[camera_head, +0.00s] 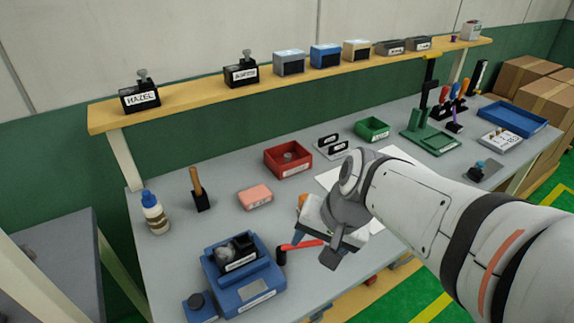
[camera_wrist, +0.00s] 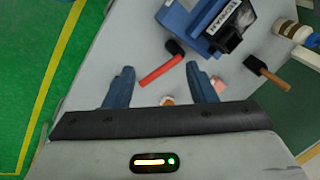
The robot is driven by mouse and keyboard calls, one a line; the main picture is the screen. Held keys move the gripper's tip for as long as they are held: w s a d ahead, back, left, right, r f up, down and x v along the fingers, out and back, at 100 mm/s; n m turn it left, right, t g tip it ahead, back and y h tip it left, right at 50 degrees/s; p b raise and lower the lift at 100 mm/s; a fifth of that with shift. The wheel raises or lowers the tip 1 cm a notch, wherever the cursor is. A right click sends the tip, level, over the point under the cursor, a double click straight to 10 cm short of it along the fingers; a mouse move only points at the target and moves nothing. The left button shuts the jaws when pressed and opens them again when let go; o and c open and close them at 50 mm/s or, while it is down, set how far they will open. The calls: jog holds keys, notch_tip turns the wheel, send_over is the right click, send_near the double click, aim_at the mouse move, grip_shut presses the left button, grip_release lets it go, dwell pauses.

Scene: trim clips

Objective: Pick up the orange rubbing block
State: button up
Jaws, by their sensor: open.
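The orange rubbing block (camera_head: 302,201) shows only as a small orange piece at the left edge of my gripper (camera_head: 330,235) in the head view; the gripper hides the rest. In the wrist view, a small orange piece (camera_wrist: 167,101) shows near the gripper's base bar, between the two blue fingers. My gripper (camera_wrist: 159,72) is open, with nothing held between its fingers. It is over the grey bench, and its height above the block is hard to tell.
A red-handled tool (camera_head: 302,244) lies close to my gripper, beside a blue fixture (camera_head: 240,282). A pink block (camera_head: 255,197), a red bin (camera_head: 289,158), a wooden-handled tool (camera_head: 199,190) and a glue bottle (camera_head: 154,213) stand nearby. A shelf (camera_head: 205,97) runs along the back.

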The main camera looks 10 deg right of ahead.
jog(key=w+a+f+m+t+y+b, duration=0.1)
jog(key=w+a+f+m+y+b, duration=0.1)
jog(key=w+f+m+y+b, duration=0.3)
jog(key=m+t+h+b, duration=0.4)
jog(key=m+t, duration=0.5)
jog(key=m, duration=1.3)
send_near(301, 196)
jog(key=shift+d+f+y+b, duration=0.25)
jog(key=shift+d+y, duration=0.1)
jog(key=shift+d, duration=0.1)
jog(key=shift+d+f+y+b, duration=0.2)
jog(key=shift+d+y, duration=0.15)
jog(key=shift+d, duration=0.15)
jog(key=shift+w+a+r+p, duration=0.1)
jog(key=shift+w+p, duration=0.25)
jog(key=shift+p, duration=0.4)
jog(key=shift+p+x, duration=0.75)
jog(key=shift+p, duration=0.1)
jog(key=x, duration=0.3)
jog(key=shift+f, duration=0.3)
jog(key=x, duration=0.6)
jog(key=shift+w+f, duration=0.2)
